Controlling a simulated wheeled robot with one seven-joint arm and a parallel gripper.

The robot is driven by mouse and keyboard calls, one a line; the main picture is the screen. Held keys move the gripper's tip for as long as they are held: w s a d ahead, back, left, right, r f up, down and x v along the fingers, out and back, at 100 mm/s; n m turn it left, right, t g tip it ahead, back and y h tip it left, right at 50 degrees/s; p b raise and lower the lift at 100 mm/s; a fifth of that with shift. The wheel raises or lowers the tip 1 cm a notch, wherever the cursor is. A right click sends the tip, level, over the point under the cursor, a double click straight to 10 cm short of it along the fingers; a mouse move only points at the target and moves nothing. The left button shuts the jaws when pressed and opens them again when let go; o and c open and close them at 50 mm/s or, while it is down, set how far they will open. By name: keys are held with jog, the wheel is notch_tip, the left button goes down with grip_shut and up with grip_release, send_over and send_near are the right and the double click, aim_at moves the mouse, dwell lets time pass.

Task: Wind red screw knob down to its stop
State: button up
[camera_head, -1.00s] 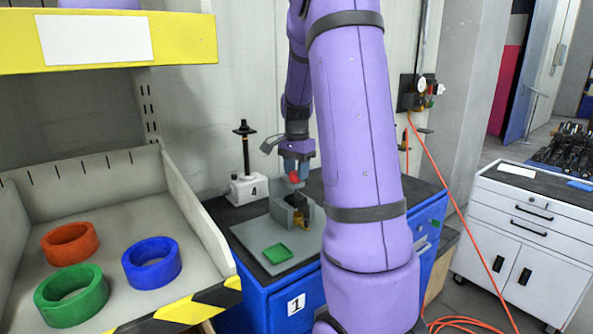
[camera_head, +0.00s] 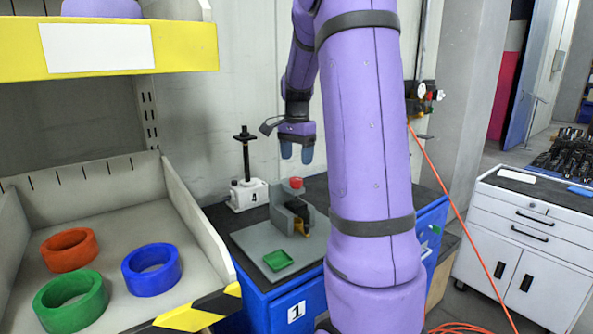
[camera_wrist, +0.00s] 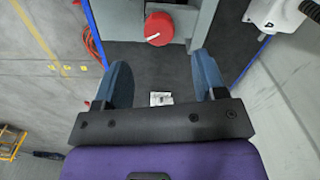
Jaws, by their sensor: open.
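The red screw knob (camera_head: 296,183) sits on top of the grey screw jack fixture (camera_head: 283,212) on the dark bench top. In the wrist view the knob (camera_wrist: 159,29) shows from above as a red disc with a white line on it. My gripper (camera_head: 297,157) is above the knob and clear of it, with its two blue fingers pointing down. In the wrist view the fingers (camera_wrist: 163,80) are apart with nothing between them, and the knob lies beyond the fingertips. The knob's screw thread is hidden.
A white block marked 4 with a black post (camera_head: 248,194) stands behind left of the fixture. A shelf bin (camera_head: 110,238) with coloured rings is at left. An orange hose (camera_head: 437,175) hangs at right.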

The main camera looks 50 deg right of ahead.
jog(key=shift+r, duration=2.3)
